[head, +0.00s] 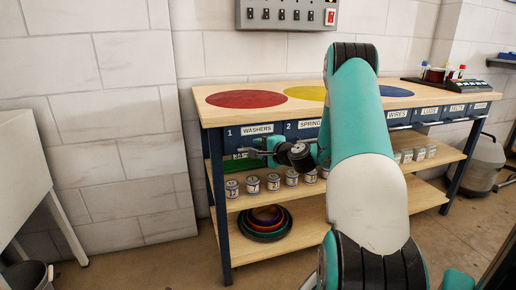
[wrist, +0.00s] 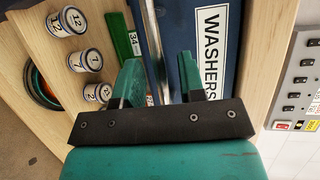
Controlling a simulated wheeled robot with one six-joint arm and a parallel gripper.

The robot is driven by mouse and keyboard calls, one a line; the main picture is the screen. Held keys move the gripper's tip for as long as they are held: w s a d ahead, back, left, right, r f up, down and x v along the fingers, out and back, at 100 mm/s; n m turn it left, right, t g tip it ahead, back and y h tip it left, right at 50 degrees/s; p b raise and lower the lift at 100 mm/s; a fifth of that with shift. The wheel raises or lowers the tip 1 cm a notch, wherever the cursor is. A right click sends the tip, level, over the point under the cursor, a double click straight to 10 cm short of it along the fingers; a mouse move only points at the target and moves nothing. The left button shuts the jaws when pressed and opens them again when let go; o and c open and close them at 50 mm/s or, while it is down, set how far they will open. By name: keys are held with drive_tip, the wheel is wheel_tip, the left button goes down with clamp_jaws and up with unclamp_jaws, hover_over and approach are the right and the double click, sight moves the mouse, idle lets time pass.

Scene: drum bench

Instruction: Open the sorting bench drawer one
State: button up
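Drawer one (head: 257,129) is the leftmost blue drawer under the bench top, labelled "1 WASHERS". It looks shut in the head view. Its label and blue front (wrist: 212,50) also show in the wrist view. A metal bar handle (wrist: 153,45) runs along the drawer front. My gripper (head: 264,149) is at the drawer front, below the label. In the wrist view my gripper (wrist: 158,72) is open, with one green finger on each side of the handle and gaps visible. Contact with the bar cannot be made out.
Several labelled tins (head: 252,184) stand on the shelf below, beside a green item marked 34 (wrist: 120,32). Nested bowls (head: 265,221) sit on the lowest shelf. A switch panel (head: 287,14) hangs on the wall.

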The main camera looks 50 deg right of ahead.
drive_tip(key=shift+w+d+f, duration=0.1)
drive_tip(key=shift+w, duration=0.5)
clamp_jaws()
